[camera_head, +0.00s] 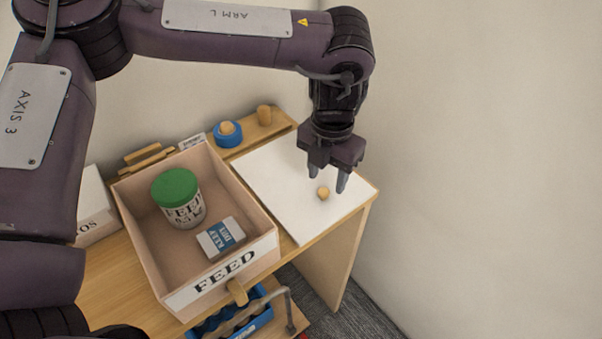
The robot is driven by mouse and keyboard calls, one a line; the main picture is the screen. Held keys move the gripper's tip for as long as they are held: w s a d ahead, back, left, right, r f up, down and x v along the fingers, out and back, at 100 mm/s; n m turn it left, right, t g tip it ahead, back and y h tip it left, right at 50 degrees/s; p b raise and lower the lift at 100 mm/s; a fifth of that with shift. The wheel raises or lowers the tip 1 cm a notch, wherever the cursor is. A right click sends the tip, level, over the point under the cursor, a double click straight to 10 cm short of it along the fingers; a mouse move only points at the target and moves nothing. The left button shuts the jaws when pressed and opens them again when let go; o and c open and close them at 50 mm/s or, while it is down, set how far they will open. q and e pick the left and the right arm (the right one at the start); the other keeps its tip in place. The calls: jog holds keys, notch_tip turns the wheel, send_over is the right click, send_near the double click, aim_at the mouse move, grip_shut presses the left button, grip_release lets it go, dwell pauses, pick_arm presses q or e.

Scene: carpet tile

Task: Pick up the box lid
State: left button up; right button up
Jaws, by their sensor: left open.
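The box lid (284,196) looks like a flat white panel lying on the right part of the wooden table, with a small round wooden knob (323,192) near its right side. My left gripper (326,181) points down over the lid. Its two fingers are apart, and the knob shows between and just below the tips in the picture. I cannot tell how high the tips are above the lid. The open wooden box marked FEED (153,258) stands left of the lid. My right gripper is not in view.
A green-capped tub (184,213) and a small blue-and-white carton (230,235) are in the box. A blue round item (228,137) and a wooden peg (264,115) stand behind. An open drawer with a blue tray (225,318) juts out in front. A wall rises at right.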

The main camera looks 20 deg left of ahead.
aim_at(324, 190)
pick_arm(q)
jog(key=f, duration=0.1)
jog(key=f+p, duration=0.1)
jog(key=shift+w+a+f, duration=0.15)
jog(key=shift+a+f, duration=0.05)
jog(key=shift+f, duration=0.15)
notch_tip(324, 190, down, 2)
jog(key=shift+w+f, duration=0.15)
jog(key=c, duration=0.7)
grip_shut()
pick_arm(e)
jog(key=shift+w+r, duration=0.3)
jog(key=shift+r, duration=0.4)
